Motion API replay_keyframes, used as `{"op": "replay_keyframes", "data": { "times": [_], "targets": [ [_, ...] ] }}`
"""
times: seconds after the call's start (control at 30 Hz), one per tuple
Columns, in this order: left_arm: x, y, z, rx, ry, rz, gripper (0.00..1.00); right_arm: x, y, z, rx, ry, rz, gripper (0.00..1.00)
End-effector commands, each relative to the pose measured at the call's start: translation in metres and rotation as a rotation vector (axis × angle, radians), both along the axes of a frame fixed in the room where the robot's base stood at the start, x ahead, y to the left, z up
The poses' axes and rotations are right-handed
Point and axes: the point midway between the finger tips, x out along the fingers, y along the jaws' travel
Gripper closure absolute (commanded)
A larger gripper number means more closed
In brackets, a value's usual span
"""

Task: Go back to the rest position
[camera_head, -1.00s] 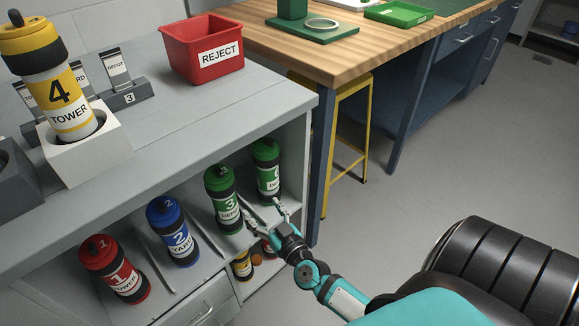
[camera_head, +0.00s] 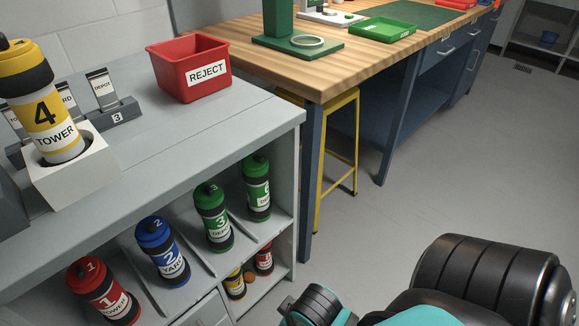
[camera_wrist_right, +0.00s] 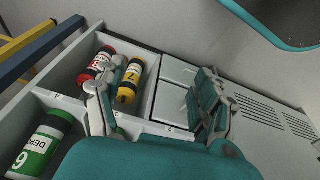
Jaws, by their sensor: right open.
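My right gripper (camera_wrist_right: 157,92) shows in the right wrist view, with its two fingers spread apart and nothing between them. Beyond the fingers, a red tube (camera_wrist_right: 97,64) and a yellow tube (camera_wrist_right: 130,80) lie in a shelf compartment. A green DEPOT tube (camera_wrist_right: 42,143) is in the compartment at lower left. In the head view, my right arm shows only at the bottom edge and its gripper is out of frame. The green tube 3 (camera_head: 213,216) and the other green tube (camera_head: 257,187) stand tilted in the shelf. My left gripper is in neither view.
A blue tube 2 (camera_head: 163,250) and a red tube 1 (camera_head: 103,290) also sit in the shelf. A yellow tube 4 (camera_head: 44,100) stands in a white holder on top, near the red REJECT bin (camera_head: 190,68). A yellow stool (camera_head: 340,150) is under the workbench. Floor at right is clear.

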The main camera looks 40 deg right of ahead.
Motion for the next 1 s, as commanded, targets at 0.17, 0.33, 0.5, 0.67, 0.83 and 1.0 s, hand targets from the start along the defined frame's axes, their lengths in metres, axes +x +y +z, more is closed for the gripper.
{"op": "replay_keyframes", "data": {
  "times": [0.17,0.33,0.5,0.67,0.83,1.0],
  "targets": [
    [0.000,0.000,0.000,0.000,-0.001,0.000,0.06,0.000,0.000,0.000,0.001,-0.001,0.001,0.29],
    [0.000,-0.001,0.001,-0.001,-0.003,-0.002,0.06,0.001,0.000,0.000,0.001,-0.001,0.003,0.29],
    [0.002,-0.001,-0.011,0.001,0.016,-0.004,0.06,0.003,0.001,-0.012,0.000,0.016,0.004,0.29],
    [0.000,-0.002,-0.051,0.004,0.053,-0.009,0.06,0.001,0.002,-0.052,-0.002,0.053,0.011,0.29],
    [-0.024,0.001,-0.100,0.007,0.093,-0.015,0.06,-0.023,-0.001,-0.101,-0.006,0.092,0.018,0.29],
    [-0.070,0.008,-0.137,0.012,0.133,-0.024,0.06,-0.069,-0.007,-0.138,-0.010,0.132,0.026,0.29]
  ]
}}
